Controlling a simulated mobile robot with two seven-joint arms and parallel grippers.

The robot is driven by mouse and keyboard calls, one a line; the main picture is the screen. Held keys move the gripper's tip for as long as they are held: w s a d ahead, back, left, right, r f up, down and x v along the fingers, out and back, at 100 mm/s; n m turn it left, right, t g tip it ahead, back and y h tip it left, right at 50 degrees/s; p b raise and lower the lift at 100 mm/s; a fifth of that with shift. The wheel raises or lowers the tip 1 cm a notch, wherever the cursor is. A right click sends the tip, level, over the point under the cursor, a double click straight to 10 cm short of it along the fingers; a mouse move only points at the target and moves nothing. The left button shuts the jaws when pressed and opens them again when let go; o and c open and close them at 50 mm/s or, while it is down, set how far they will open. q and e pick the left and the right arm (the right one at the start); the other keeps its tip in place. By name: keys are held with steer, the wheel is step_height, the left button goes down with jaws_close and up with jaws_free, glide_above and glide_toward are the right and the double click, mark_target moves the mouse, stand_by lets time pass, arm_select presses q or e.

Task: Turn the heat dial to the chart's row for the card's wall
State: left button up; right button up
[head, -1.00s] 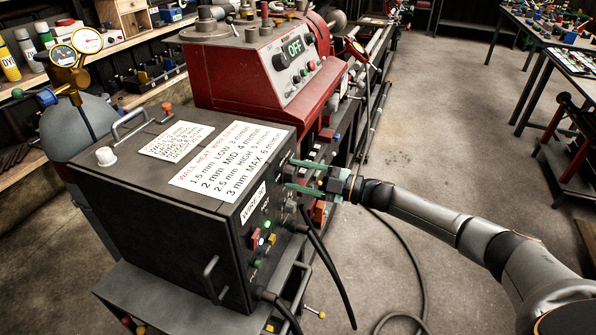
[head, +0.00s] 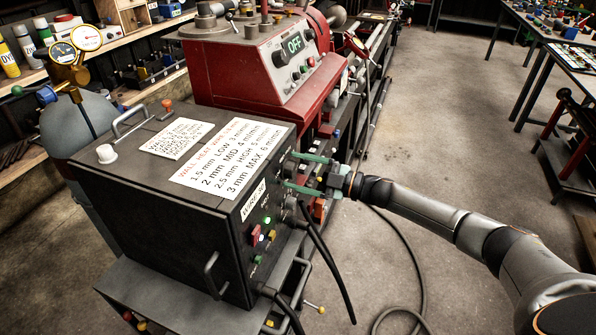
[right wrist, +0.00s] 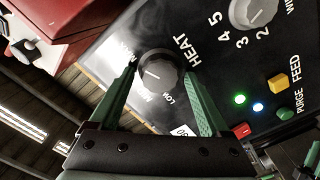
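The heat dial (right wrist: 158,72) is a grey round knob on the dark panel beside the word HEAT, in the right wrist view. Its white mark points roughly left in that picture; LOW is readable below it, the labels by the left finger are partly hidden. My right gripper (right wrist: 162,82) is open, its green fingers on either side of the dial; contact is not clear. In the head view my right gripper (head: 306,172) reaches the panel from the right. The chart (head: 232,158) lies on the box top with LOW, MID, HIGH and MAX rows. The card (head: 177,139) beside it is too blurred to read surely.
The welder box (head: 150,220) carries a wire dial (right wrist: 252,12), a yellow feed button (right wrist: 278,82) and a green purge button (right wrist: 285,112). Cables hang in front of the panel. A red lathe (head: 250,70) stands behind.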

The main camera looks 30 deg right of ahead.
steer(key=shift+o, duration=0.3)
steer(key=shift+s+d, duration=0.1)
steer(key=shift+s+d+f, duration=0.1)
steer(key=shift+s+d, duration=0.1)
steer(key=shift+s, duration=0.05)
steer(key=b+v, duration=0.1)
steer(key=v, duration=1)
steer(key=shift+s+d, duration=0.2)
steer(key=shift+s, duration=0.05)
